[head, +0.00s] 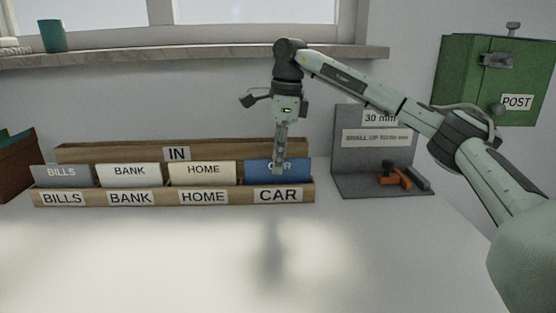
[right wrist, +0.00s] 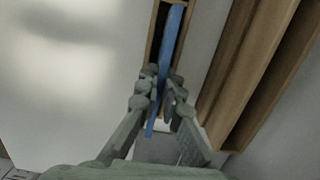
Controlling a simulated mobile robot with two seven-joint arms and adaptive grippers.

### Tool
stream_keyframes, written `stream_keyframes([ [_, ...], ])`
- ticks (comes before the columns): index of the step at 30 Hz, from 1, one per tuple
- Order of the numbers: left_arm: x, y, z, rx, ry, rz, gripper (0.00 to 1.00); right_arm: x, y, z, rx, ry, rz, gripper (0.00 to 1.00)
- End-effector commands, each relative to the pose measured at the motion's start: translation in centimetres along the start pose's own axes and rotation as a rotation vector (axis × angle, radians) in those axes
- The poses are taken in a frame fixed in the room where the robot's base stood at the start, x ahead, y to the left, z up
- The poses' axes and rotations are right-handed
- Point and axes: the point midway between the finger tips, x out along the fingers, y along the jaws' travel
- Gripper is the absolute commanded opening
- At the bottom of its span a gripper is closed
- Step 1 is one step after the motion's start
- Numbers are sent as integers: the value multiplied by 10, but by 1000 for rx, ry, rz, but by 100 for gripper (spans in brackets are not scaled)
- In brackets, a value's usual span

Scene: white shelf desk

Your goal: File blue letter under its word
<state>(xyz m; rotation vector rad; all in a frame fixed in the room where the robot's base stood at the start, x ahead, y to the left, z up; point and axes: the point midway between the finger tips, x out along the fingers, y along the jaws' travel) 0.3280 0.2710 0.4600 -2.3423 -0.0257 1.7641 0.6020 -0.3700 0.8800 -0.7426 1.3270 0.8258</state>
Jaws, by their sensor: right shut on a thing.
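The blue letter (head: 262,172) stands upright in the CAR slot, at the right end of the wooden letter rack (head: 93,196). Its printed word is partly hidden by my gripper, and "R" shows. My right gripper (head: 279,170) points down over the letter and is shut on its upper edge. In the right wrist view the blue letter (right wrist: 172,45) runs between the two fingers (right wrist: 164,100) and along a wooden slot. The CAR label (head: 278,195) is on the rack front below the letter. My left gripper is not in view.
Grey BILLS (head: 62,176), white BANK (head: 129,175) and cream HOME (head: 203,173) letters stand in the other slots. The IN rack (head: 110,153) is behind. The desk front is clear.

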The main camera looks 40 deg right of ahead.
Motion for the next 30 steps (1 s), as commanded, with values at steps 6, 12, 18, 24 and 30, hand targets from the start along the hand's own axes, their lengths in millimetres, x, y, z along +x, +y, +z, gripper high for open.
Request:
stream_keyframes([
  [6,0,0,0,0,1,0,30,0,0,0,0,0,0,13],
  [12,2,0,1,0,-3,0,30,0,0,0,0,0,0,30],
  [18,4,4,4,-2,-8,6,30,0,0,0,0,0,0,30],
  [24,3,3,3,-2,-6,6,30,-17,-1,0,0,-2,-3,30],
  [30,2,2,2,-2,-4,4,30,-60,0,1,0,-3,-3,30],
])
